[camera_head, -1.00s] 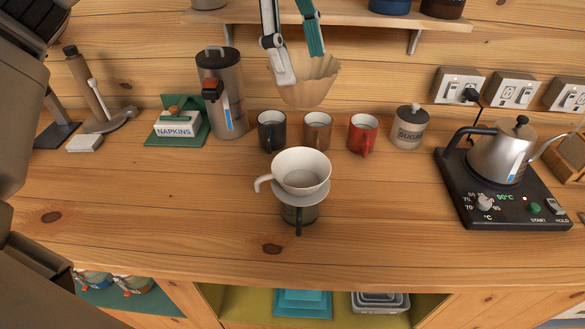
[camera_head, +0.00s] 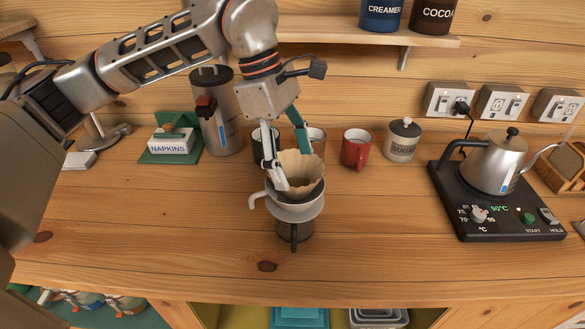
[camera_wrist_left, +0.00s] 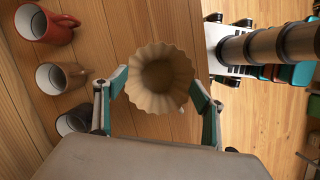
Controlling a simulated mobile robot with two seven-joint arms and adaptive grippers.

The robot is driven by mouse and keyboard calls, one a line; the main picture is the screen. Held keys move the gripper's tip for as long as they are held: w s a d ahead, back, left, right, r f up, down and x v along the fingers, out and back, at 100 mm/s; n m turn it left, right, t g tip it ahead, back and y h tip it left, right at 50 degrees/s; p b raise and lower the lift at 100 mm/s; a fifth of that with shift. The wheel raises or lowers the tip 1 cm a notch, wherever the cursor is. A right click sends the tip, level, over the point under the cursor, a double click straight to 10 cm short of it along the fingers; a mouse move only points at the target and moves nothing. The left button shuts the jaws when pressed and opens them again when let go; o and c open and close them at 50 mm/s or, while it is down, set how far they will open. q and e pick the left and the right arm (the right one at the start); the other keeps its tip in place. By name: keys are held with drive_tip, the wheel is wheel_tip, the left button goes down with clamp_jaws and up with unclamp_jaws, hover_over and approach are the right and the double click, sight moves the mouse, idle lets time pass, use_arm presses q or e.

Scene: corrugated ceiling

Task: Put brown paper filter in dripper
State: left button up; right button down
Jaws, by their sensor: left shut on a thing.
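The brown paper filter (camera_head: 304,168) is a fluted cone, held upright with its lower part inside the white dripper (camera_head: 294,209). Whether it touches the dripper's bottom is hidden. My left gripper (camera_head: 291,170) is shut on the filter, with one finger at each side of it. In the left wrist view the filter (camera_wrist_left: 160,82) opens toward the camera between the two fingers (camera_wrist_left: 160,92), and it hides nearly all of the dripper. The dripper stands on a dark mug (camera_head: 294,231) on the counter.
Behind the dripper stand a dark mug, a brown mug and a red mug (camera_head: 356,149), with a sugar jar (camera_head: 402,140) beside them. A kettle (camera_head: 492,162) sits on its black base at the right. The front counter (camera_head: 150,220) is clear.

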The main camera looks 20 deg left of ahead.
use_arm(q)
drive_tip(key=shift+f, duration=1.35)
drive_tip(key=shift+f, duration=0.1)
drive_tip(key=o, duration=0.8)
drive_tip(key=v, duration=1.2)
